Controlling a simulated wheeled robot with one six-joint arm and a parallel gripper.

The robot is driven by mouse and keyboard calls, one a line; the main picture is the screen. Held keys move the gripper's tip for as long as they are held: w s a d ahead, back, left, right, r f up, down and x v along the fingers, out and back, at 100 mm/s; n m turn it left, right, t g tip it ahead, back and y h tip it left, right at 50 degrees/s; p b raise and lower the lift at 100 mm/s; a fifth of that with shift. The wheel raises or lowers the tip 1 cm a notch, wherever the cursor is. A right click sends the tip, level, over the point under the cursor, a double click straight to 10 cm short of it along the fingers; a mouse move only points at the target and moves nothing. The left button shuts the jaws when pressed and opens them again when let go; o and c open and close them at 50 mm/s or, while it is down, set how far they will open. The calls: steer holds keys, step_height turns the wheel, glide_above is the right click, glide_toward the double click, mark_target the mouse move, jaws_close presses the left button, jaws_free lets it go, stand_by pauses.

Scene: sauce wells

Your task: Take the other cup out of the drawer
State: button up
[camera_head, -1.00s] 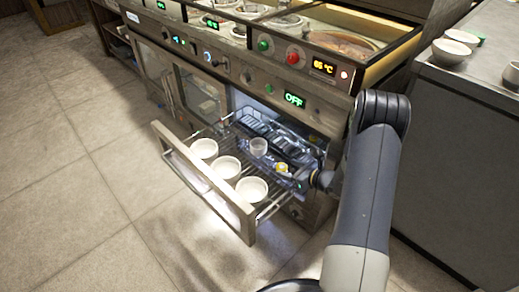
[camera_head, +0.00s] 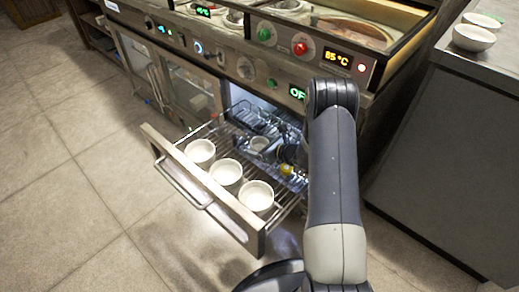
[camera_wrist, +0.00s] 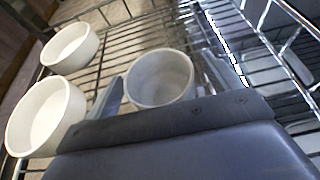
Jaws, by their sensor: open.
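The drawer (camera_head: 205,189) is a wire rack with a metal front, pulled out of the cabinet. A greyish cup (camera_head: 259,144) stands upright towards its back. My gripper (camera_head: 268,153) reaches in from the right, around this cup. In the wrist view the cup (camera_wrist: 161,78) stands between the open fingers of my gripper (camera_wrist: 164,85); I cannot tell whether they touch it. Three white cups stand along the drawer front: a left one (camera_head: 200,152), a middle one (camera_head: 226,172) and a right one (camera_head: 257,196). Two white cups show left of my gripper in the wrist view.
The cabinet's control panel (camera_head: 245,68) lies above the drawer opening. A counter (camera_head: 478,62) with white bowls (camera_head: 474,38) stands at the right. A small yellow thing (camera_head: 287,170) shows near my gripper. The tiled floor at left is clear.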

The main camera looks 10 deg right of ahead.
steer(key=shift+c, duration=0.6)
steer(key=c, duration=1)
steer(key=shift+r, duration=0.1)
